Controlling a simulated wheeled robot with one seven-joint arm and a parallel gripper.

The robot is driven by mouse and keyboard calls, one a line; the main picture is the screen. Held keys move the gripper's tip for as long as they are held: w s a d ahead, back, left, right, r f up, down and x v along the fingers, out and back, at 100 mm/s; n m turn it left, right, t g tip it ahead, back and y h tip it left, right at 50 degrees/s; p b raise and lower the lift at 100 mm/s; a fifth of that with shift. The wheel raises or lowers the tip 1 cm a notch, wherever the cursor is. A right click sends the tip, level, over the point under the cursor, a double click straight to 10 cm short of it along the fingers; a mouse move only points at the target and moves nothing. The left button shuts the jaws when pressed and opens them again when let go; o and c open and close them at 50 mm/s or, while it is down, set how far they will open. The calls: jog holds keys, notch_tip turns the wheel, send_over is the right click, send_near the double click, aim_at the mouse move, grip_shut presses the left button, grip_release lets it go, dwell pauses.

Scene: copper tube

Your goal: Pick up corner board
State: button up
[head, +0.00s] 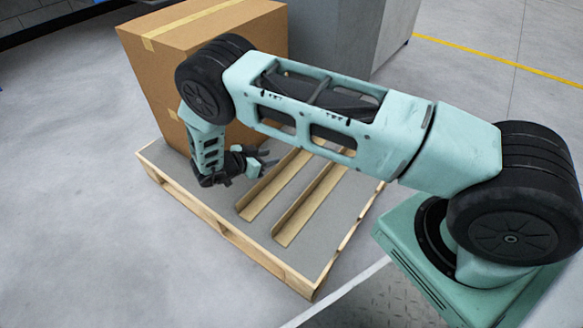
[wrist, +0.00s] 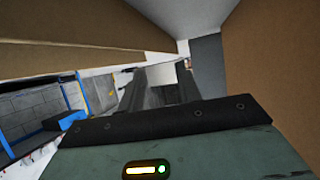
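Two long brown corner boards lie side by side on the grey sheet of the wooden pallet (head: 222,228). The left corner board (head: 268,190) is nearer my gripper and the right corner board (head: 309,207) lies beyond it. Both look L-shaped, with a raised edge. My gripper (head: 267,159) is low over the pallet, at the left board's upper part. Its two dark fingers are apart in the wrist view (wrist: 160,88), with nothing clearly held between them. I cannot tell whether a finger touches the board. My arm hides the boards' far ends.
A large taped cardboard box (head: 150,75) stands on the pallet's back left, close beside my gripper. A grey cabinet (head: 328,35) stands behind. Brown surfaces crowd both sides of the wrist view. Open floor (head: 80,130) lies left of the pallet.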

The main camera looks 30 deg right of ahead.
aim_at(286, 165)
jog(key=x, duration=0.3)
jog(key=shift+b, duration=0.4)
jog(key=b+x, duration=0.3)
jog(key=x, duration=0.1)
jog(key=shift+s+d+f, duration=0.1)
jog(key=shift+d+f, duration=0.1)
jog(key=shift+f, duration=0.05)
jog(key=shift+d+b, duration=0.35)
grip_shut()
